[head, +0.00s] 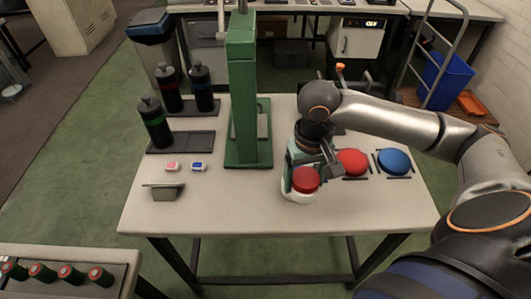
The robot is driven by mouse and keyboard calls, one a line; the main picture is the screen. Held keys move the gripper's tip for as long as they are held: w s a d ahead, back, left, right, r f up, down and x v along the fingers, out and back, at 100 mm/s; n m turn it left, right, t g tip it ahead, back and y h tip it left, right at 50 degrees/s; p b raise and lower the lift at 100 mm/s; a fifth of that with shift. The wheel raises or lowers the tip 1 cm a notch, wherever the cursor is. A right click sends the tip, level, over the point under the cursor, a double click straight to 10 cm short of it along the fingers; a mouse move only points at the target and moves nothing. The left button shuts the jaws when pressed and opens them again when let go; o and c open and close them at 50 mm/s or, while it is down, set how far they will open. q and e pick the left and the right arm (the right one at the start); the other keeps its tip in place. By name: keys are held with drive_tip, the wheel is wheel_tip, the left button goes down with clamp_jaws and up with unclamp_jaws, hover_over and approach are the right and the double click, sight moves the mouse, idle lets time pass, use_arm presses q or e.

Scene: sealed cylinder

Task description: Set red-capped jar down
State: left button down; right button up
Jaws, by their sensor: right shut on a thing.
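The red-capped jar (302,194), a white jar with a red lid, is upright near the front edge of the table (240,212). My right gripper (318,168) is shut on it, reaching in from above and behind. I cannot tell whether the jar's base touches the table or hangs just above it. The gripper and wrist hide part of the jar's far side. My left gripper is not in view.
Right of the jar are a red disc (352,162) and a blue disc (395,161), each between black strips. The front-middle tabletop is clear.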

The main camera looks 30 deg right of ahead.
drive_tip(key=w+a+f, duration=0.1)
drive_tip(key=w+f, duration=0.2)
drive_tip(key=w, duration=0.1)
drive_tip(key=w+a+f, duration=0.1)
drive_tip(key=w+f, duration=0.2)
drive_tip(key=w, duration=0.1)
drive_tip(key=w+a+f+b, duration=0.1)
drive_tip(key=w+a+f, duration=0.1)
drive_tip(key=w+f, duration=0.1)
drive_tip(key=shift+w+a, duration=0.1)
drive_tip(key=shift+w, duration=0.3)
drive_tip(key=shift+w+f, duration=0.15)
drive_tip(key=shift+f, duration=1.65)
drive_tip(key=shift+f, duration=0.15)
drive_tip(key=o, duration=1.3)
